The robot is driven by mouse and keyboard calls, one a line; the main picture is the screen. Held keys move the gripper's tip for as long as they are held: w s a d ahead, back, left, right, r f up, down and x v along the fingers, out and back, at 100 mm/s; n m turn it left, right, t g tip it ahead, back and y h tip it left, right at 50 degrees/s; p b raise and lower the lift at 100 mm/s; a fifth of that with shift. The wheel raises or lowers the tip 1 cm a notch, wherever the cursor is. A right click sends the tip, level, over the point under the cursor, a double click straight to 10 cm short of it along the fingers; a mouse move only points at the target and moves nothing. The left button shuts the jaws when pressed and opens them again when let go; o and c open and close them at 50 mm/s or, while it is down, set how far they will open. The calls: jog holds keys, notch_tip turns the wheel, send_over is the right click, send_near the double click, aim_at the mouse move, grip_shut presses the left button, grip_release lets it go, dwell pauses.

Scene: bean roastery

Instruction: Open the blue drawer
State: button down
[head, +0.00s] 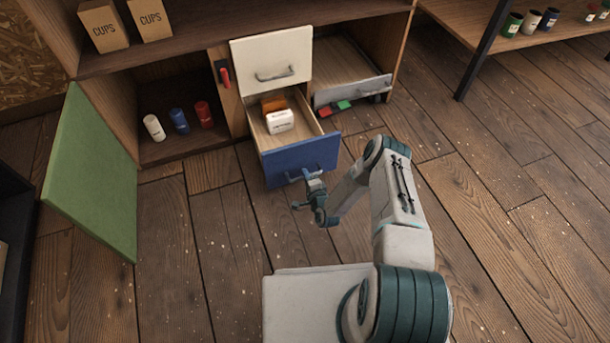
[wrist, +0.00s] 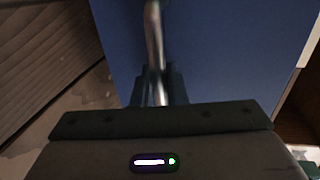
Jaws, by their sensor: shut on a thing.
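The blue drawer (head: 300,159) is pulled out of the cabinet, below a closed cream drawer (head: 271,60). Inside it lie a white package (head: 280,121) and an orange-brown one (head: 273,104). My gripper (head: 304,186) is at the blue drawer's front, shut on its metal handle. In the wrist view the handle (wrist: 154,45) runs down between my gripper's fingers (wrist: 160,92), with the blue front (wrist: 225,60) filling the background. Part of the handle is hidden by my gripper.
A green door (head: 92,170) stands open at the left, beside a compartment with white, blue and red containers (head: 179,121). A red handle (head: 223,73) is on the cabinet post. Wooden floor in front is clear.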

jog(key=c, duration=1.6)
grip_release()
jog(key=shift+o, duration=0.2)
jog(key=p+v, duration=0.4)
jog(key=v, duration=0.9)
jog(key=shift+s+p, duration=0.4)
jog(key=shift+w+d+r, duration=0.1)
jog(key=shift+d+r, duration=0.05)
